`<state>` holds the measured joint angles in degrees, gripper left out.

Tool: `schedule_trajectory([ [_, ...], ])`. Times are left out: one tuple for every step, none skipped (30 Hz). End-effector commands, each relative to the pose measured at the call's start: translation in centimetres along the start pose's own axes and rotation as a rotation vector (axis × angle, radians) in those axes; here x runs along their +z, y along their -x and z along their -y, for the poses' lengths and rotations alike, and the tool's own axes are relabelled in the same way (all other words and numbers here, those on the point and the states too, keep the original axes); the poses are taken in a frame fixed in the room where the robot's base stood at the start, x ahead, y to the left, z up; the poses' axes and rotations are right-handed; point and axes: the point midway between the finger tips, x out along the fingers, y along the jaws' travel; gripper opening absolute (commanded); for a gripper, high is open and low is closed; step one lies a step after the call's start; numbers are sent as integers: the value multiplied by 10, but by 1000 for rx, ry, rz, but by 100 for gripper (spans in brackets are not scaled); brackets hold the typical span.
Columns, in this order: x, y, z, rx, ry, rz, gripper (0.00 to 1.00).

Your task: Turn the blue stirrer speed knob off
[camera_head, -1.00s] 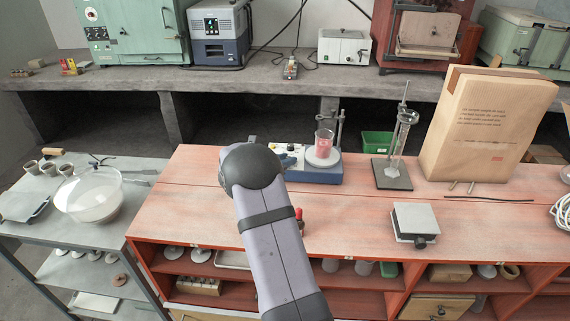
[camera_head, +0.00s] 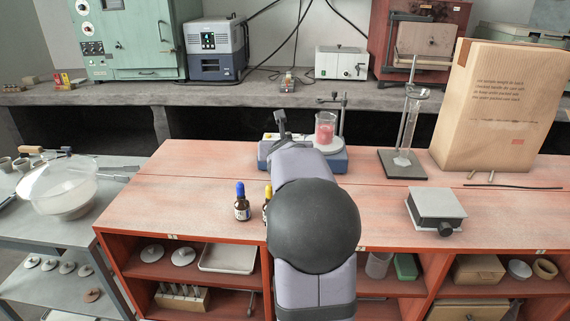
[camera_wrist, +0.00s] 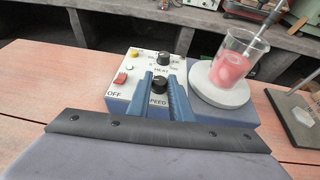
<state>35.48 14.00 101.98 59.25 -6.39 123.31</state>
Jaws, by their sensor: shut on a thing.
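The blue stirrer (camera_head: 334,161) stands at the back of the red bench, with a white front panel (camera_wrist: 125,62) in the wrist view. The black speed knob (camera_wrist: 158,84) sits between the fingertips of my gripper (camera_wrist: 160,78), which is shut on it. The "SPEED" label is partly hidden by the fingers. The black heat knob (camera_wrist: 163,59) is just behind. A red switch (camera_wrist: 120,78) marked OFF and a yellow button (camera_wrist: 134,53) are to the left. A beaker of pink liquid (camera_wrist: 235,65) stands on the round white plate (camera_wrist: 215,92). In the head view my arm hides the knobs.
A blue-capped bottle (camera_head: 241,208) stands left of my arm, and a yellow-capped one (camera_head: 266,203) is partly hidden by it. A glass cylinder on a stand (camera_head: 403,163), a paper bag (camera_head: 500,110) and a grey box (camera_head: 436,207) are to the right. The bench's left top is clear.

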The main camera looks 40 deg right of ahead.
Motion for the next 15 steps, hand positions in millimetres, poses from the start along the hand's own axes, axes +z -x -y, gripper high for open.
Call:
schedule_trajectory([
  [-4, -3, 3, 22, 8, 12, 0],
  [-4, -3, 4, 39, 16, 11, 0],
  [-4, -3, 4, 61, 25, 11, 0],
  [-4, -3, 5, 78, 33, 11, 0],
  [-4, -3, 5, 96, 41, 10, 0],
  [-3, -3, 6, 120, 51, 10, 0],
  [-3, -3, 6, 138, 60, 9, 0],
  [-3, -2, 7, 155, 67, 9, 0],
  [-3, -2, 7, 180, 77, 7, 0],
  [-2, -2, 8, 198, 84, 7, 0],
  [-2, -2, 8, 217, 92, 6, 0],
  [-2, -2, 9, 241, 103, 5, 0],
  [-2, -2, 9, 259, 111, 4, 0],
  [0, -2, 9, 278, 118, 4, 0],
  [0, -2, 10, 301, 128, 3, 0],
])
